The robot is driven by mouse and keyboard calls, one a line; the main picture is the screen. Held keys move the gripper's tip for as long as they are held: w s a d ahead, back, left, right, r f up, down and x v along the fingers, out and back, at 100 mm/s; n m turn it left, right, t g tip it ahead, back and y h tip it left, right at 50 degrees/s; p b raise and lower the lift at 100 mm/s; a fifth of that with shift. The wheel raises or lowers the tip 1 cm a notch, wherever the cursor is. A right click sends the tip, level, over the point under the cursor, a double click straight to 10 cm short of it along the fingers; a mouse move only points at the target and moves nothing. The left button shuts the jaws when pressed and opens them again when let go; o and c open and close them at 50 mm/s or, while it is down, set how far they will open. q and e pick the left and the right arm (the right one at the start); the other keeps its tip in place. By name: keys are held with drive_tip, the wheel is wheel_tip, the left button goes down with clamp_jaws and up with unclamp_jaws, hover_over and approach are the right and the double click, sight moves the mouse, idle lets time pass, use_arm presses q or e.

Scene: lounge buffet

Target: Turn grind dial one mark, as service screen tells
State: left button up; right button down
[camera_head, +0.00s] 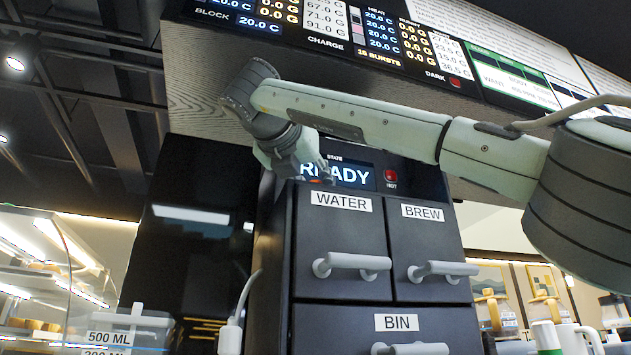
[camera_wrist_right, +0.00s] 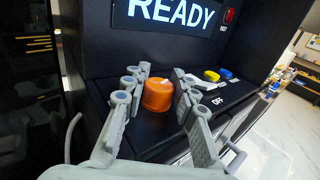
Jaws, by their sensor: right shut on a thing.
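The orange dial (camera_wrist_right: 158,94) sits on the dark top of the machine in the right wrist view, a pale mark on it. My right gripper (camera_wrist_right: 165,92) has its two grey fingers on either side of the dial and is shut on it. In the head view my right gripper (camera_head: 318,172) is over the machine's top, and only a sliver of orange shows under it. The screen (camera_head: 350,175) behind it reads READY. I cannot tell where the dial points against its marks. My left gripper is not in view.
Below are drawers labelled WATER (camera_head: 341,202), BREW (camera_head: 422,213) and BIN (camera_head: 394,322). A board (camera_head: 330,45) with numbers hangs overhead. A yellow button (camera_wrist_right: 211,75) and a blue button (camera_wrist_right: 226,73) lie right of the dial.

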idle(0.3)
drive_tip(key=c, duration=1.2)
unclamp_jaws()
drive_tip(key=v, duration=1.2)
